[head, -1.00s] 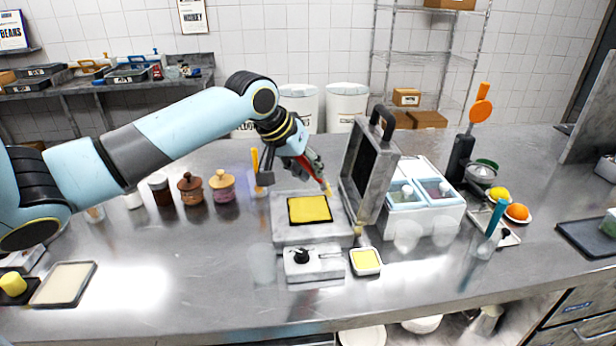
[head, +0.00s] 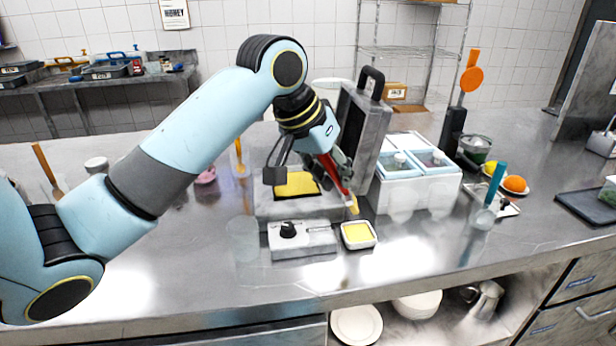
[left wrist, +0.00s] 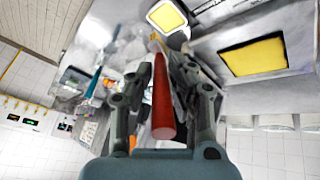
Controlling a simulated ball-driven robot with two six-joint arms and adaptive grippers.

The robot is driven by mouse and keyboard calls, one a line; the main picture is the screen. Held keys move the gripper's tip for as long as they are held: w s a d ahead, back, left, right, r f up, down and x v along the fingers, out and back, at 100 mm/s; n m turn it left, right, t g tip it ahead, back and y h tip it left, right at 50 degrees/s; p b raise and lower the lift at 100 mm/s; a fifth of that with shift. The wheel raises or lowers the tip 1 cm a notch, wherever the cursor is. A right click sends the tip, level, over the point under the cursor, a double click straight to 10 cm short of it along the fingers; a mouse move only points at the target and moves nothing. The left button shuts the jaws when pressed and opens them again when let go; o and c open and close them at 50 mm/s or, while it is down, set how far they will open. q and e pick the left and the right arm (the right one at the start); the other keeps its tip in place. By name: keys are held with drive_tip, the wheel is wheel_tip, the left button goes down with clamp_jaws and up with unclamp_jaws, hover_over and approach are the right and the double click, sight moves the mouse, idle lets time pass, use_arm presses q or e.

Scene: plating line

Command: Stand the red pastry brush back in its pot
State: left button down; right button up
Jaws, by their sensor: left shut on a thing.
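My left gripper (head: 335,170) is shut on the red pastry brush (head: 333,172). The brush is tilted, with its pale bristle end down and to the right, over the back edge of the small white dish of yellow (head: 345,241); I cannot tell whether it touches. In the left wrist view the red handle (left wrist: 163,105) lies between the fingers (left wrist: 165,95), with the dish (left wrist: 166,16) beyond its far end. A clear cup (head: 243,238) stands empty left of the control box; I cannot tell whether it is the brush's pot. My right gripper is not in view.
A hot plate with a yellow sheet (head: 297,185) lies behind the control box (head: 302,240), its grey lid (head: 365,135) raised. A white two-bin holder (head: 425,193) stands right of it. A blue-handled tool (head: 497,180) stands in a clear cup. The front counter is mostly clear.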

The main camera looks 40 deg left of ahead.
use_arm(q)
drive_tip(key=s+d+f+m+g+b, duration=0.2)
drive_tip(key=s+d+f+m+b, duration=0.35)
drive_tip(key=s+b, duration=0.35)
drive_tip(key=s+a+r+m+g+p, duration=0.15)
drive_tip(key=a+r+m+p, duration=0.35)
drive_tip(key=a, duration=0.5)
drive_tip(key=s+a+r+m+g+p, duration=0.15)
drive_tip(key=a+r+m+p, duration=0.3)
drive_tip(key=a, duration=0.45)
wheel_tip(320, 180, down, 11)
drive_tip(key=b, duration=1.1)
drive_tip(key=shift+f+m+t+y, duration=0.2)
drive_tip(key=shift+m+t+y, duration=0.1)
drive_tip(key=shift+t+y, duration=0.1)
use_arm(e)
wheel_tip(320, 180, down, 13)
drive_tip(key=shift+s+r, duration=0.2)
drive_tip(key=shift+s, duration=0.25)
use_arm(q)
drive_tip(key=shift+a, duration=0.1)
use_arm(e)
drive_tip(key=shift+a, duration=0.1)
use_arm(q)
drive_tip(key=c, duration=1.2)
unclamp_jaws()
drive_tip(key=shift+o, duration=0.2)
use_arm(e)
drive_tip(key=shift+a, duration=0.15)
